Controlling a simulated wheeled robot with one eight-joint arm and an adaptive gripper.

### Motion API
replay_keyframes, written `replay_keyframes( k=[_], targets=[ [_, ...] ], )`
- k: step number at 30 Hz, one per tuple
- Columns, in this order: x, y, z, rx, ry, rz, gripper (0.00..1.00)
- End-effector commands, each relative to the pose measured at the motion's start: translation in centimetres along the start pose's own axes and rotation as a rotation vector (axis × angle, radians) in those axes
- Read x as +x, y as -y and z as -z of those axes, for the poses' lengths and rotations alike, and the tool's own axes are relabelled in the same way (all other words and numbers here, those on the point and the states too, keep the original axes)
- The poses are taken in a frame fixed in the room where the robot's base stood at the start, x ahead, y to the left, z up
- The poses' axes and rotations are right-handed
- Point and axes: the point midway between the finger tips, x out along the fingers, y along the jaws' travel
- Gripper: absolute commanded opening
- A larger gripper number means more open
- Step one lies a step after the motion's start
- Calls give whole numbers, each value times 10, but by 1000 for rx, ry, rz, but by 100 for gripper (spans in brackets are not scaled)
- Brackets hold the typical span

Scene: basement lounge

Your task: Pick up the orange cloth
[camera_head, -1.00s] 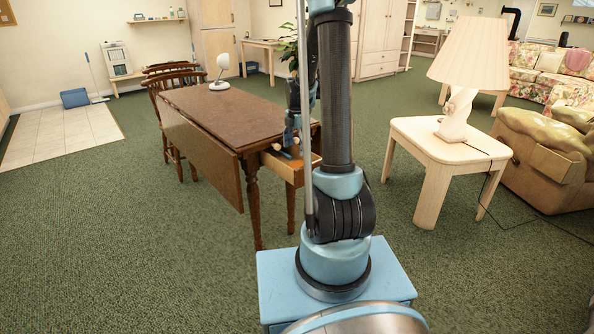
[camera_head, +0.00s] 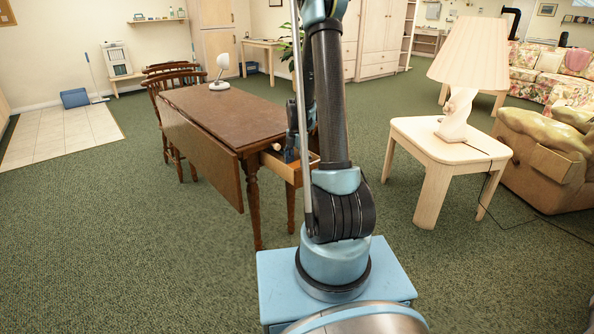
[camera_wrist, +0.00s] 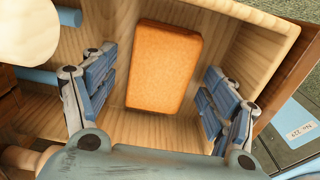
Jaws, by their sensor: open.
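An orange cloth (camera_wrist: 163,66), a flat rectangular block in shape, lies on the floor of an open wooden drawer (camera_wrist: 228,62) in the wrist view. My gripper (camera_wrist: 158,100) is open, with its blue-padded fingers on the left and right sides of the cloth and apart from it. In the head view the same drawer (camera_head: 292,172) sticks out from the end of the dark wooden table, and my arm hides most of it. The cloth does not show there.
The dark drop-leaf table (camera_head: 222,115) stands left of my arm. A pale side table (camera_head: 455,150) with a lamp (camera_head: 468,70) stands to the right. In the wrist view a pale rounded object (camera_wrist: 25,28) and a blue rod (camera_wrist: 38,76) lie at the drawer's left. Green carpet is clear at front left.

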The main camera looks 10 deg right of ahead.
Motion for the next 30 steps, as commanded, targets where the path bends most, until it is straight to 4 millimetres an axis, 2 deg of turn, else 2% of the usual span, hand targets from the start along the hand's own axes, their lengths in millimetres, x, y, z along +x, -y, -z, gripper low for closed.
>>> replay_keyframes(
  k=[5, 6, 12, 23, 30],
  targets=[
    [0, 0, 0, 0, 0, 0, 78],
    [0, 0, 0, 0, 0, 0, 74],
    [0, 0, 0, 0, 0, 0, 31],
    [-2, 0, 0, 0, 0, 0, 31],
    [-25, 0, 0, 0, 0, 0, 31]
  ],
)
